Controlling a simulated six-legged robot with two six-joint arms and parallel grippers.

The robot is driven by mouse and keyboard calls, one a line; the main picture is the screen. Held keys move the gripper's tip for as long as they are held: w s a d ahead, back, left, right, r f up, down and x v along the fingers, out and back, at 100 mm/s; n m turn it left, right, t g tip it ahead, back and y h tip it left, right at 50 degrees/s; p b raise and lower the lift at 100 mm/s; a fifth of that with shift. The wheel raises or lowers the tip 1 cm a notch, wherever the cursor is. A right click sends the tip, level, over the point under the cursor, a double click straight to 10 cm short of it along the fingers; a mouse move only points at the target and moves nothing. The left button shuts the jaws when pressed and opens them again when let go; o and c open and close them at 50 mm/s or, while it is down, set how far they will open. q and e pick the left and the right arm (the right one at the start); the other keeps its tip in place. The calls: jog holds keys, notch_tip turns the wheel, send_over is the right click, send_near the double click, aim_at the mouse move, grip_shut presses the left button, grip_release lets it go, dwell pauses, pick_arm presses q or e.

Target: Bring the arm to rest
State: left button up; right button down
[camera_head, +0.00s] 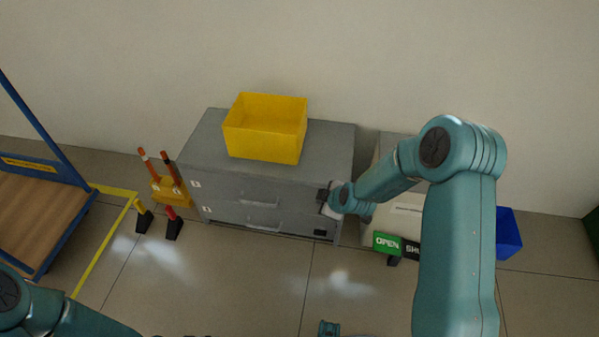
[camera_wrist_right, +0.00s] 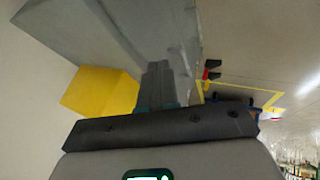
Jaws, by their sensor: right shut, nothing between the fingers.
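My right arm comes in from the right of the head view and reaches towards the grey cabinet (camera_head: 265,195). My right gripper (camera_head: 323,197) is at the right end of the cabinet's front, close to it; I cannot tell whether it touches. In the right wrist view the fingers of the right gripper (camera_wrist_right: 158,82) are shut together with nothing between them. The cabinet (camera_wrist_right: 110,30) fills the area beyond them. My left arm shows only at the lower left of the head view, and its gripper is outside the picture.
A yellow bin (camera_head: 264,143) stands on the cabinet, also seen in the wrist view (camera_wrist_right: 95,92). Orange-white posts (camera_head: 160,180) and a blue-framed cart (camera_head: 40,215) stand left. Front floor is mostly clear.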

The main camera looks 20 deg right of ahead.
jog(key=s+a+f+m+g+y, duration=0.2)
jog(key=s+a+f+m+g, duration=0.15)
jog(key=s+a, duration=0.65)
jog(key=s+a+f+m+g+y, duration=0.1)
jog(key=s+a+f+m+g, duration=0.35)
jog(key=s, duration=1.05)
notch_tip(320, 180, up, 23)
jog(key=a+m+t+p, duration=0.1)
jog(key=m+p, duration=0.3)
jog(key=p, duration=1.8)
jog(key=shift+a, duration=0.4)
